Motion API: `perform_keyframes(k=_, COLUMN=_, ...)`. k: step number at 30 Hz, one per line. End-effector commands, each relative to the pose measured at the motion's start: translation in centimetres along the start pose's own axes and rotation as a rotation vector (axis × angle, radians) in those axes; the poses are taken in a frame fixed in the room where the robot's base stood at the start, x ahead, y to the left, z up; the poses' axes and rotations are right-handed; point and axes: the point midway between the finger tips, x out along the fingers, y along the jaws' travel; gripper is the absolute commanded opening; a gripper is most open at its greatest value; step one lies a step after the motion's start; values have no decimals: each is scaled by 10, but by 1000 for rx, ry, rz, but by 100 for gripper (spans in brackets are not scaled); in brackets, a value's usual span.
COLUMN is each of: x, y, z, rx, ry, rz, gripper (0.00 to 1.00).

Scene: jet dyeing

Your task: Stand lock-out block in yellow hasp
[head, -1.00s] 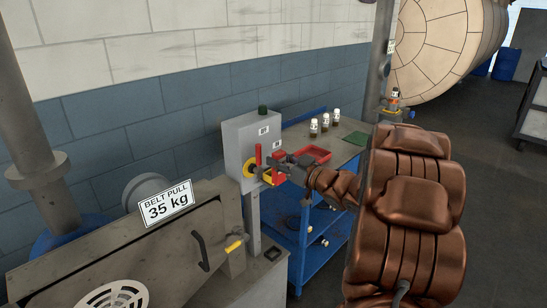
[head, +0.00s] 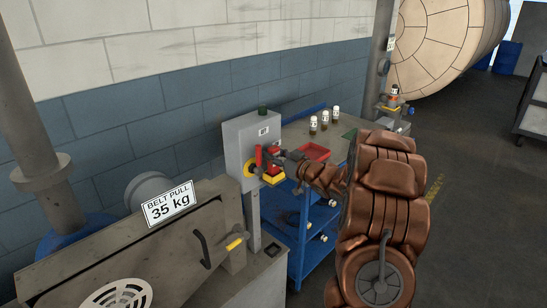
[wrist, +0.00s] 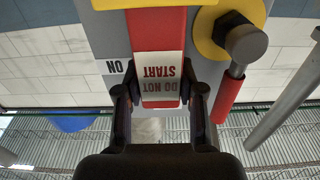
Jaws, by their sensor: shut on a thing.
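The lock-out block is a red bar with a white "DO NOT START" label, upside down in the wrist view (wrist: 157,82). My gripper (wrist: 160,88) is shut on it, one finger on each side of the label. In the head view the block (head: 271,163) is small and partly hidden by my gripper (head: 274,156). The yellow hasp (head: 273,179) is on the front of the grey switch box (head: 238,143), just below the block. In the wrist view the hasp (wrist: 150,11) crosses the block's far end. I cannot tell whether that end is seated inside it.
A yellow disc with a red-handled lever (wrist: 228,98) is close beside my right finger in the wrist view. A blue bench (head: 305,222) behind holds a red tray (head: 314,151) and several bottles. A machine with a "BELT PULL 35 kg" sign (head: 170,203) stands at front left.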

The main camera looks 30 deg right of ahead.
Motion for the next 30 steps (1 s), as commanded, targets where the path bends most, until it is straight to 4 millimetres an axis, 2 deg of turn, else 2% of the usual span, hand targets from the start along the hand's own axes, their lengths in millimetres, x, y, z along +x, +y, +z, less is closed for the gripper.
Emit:
perform_keyframes(k=6, x=0, y=0, z=13, rx=-1, ry=1, rz=1, gripper=0)
perform_keyframes(k=18, x=0, y=0, z=18, rx=-1, ry=1, rz=0, gripper=0)
perform_keyframes(k=19, x=0, y=0, z=17, rx=-2, ry=1, rz=0, gripper=40)
perform_keyframes(k=26, x=0, y=0, z=17, rx=-1, ry=1, rz=0, gripper=63)
perform_keyframes(k=30, x=0, y=0, z=17, rx=-1, ry=1, rz=0, gripper=63)
